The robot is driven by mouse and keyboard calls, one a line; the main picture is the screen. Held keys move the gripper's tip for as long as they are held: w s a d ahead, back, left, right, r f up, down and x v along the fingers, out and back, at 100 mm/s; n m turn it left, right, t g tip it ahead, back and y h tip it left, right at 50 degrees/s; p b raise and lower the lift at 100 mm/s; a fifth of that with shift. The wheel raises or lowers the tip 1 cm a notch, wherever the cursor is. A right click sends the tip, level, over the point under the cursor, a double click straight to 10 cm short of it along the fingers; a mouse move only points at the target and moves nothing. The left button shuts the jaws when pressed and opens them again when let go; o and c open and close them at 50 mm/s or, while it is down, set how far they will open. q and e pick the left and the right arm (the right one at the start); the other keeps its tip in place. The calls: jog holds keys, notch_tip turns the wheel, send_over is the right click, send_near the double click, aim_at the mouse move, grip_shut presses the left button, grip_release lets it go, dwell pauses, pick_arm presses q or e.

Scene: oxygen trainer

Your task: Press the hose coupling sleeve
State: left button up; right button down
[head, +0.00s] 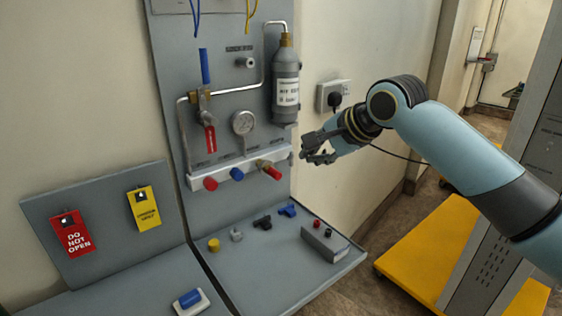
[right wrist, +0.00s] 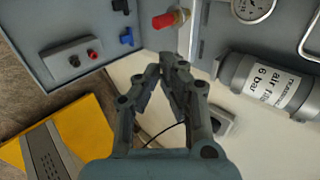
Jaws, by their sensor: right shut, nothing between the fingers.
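The coupling with a brass sleeve and a red end (head: 270,170) sits at the right end of the white manifold bar (head: 225,168) on the upright panel. In the right wrist view the red and brass coupling (right wrist: 170,18) shows at the top, just beyond my fingertips. My right gripper (head: 308,156) is shut and empty, to the right of the coupling and apart from it. In the right wrist view its fingers (right wrist: 170,66) come together at the centre. My left gripper is not in view.
The grey air filter bottle (head: 286,92) hangs above the manifold, and a pressure gauge (head: 243,123) is beside it. A wall socket with a black plug (head: 334,97) is behind my right gripper. Small loose fittings (head: 262,222) and a grey box (head: 325,243) rest on the lower shelf.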

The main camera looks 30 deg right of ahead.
jog(key=w+r+x, duration=0.1)
jog(key=r+x, duration=0.1)
jog(key=x, duration=1)
jog(key=shift+w+f+b, duration=0.25)
jog(key=shift+w+b, duration=0.1)
jog(key=shift+w, duration=0.3)
jog(key=shift+a, duration=0.15)
jog(key=shift+w+a, duration=0.1)
jog(key=shift+w, duration=0.8)
